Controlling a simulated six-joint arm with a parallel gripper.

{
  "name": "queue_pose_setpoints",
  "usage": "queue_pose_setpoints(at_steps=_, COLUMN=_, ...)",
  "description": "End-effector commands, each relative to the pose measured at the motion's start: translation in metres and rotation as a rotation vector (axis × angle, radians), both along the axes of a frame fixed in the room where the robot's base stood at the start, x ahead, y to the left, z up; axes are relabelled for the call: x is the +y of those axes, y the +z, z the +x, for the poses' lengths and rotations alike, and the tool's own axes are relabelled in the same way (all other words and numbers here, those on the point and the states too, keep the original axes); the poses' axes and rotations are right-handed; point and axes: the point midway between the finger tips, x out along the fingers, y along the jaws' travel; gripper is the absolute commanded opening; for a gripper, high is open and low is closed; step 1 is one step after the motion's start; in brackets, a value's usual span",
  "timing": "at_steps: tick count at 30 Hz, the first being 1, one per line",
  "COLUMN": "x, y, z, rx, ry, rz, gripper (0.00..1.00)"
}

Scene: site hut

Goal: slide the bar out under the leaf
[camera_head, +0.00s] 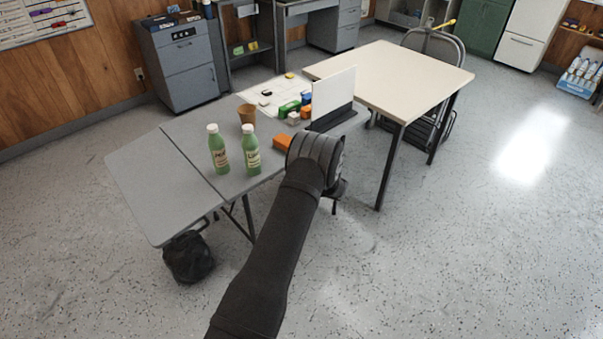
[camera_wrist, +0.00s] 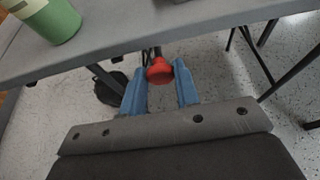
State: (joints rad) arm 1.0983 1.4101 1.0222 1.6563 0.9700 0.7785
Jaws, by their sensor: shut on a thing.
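A grey folding table (camera_head: 184,126) has a leaf (camera_head: 148,190) at its left end, past a seam; the leaf looks about level with the top. In the wrist view, a red knob (camera_wrist: 160,73) sits below the table edge (camera_wrist: 190,46), with a short dark bar (camera_wrist: 157,52) behind it. My gripper (camera_wrist: 161,84) has its blue fingers closed on either side of the knob. The rest of the bar is hidden under the table. In the head view my arm covers the gripper, knob and bar.
Two green bottles (camera_head: 219,150) (camera_head: 251,151) stand near the table's front edge. A black bag (camera_head: 188,258) is below the leaf. A cream table (camera_head: 400,72) stands at right.

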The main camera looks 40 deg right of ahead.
Motion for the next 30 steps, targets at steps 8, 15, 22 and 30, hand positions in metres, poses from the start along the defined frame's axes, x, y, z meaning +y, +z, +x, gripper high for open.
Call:
queue_pose_setpoints(at_steps=8, x=0.068, y=0.001, z=0.001, rx=0.001, ry=0.005, rz=0.004, gripper=0.0)
queue_pose_setpoints(at_steps=15, x=0.13, y=0.0, z=0.001, rx=0.001, ry=0.006, rz=0.004, gripper=0.0)
queue_pose_setpoints(at_steps=22, x=0.168, y=0.001, z=0.001, rx=-0.001, ry=0.004, rz=0.002, gripper=0.0)
queue_pose_setpoints(at_steps=30, x=0.182, y=0.001, z=0.001, rx=-0.002, ry=0.004, rz=0.001, gripper=0.0)
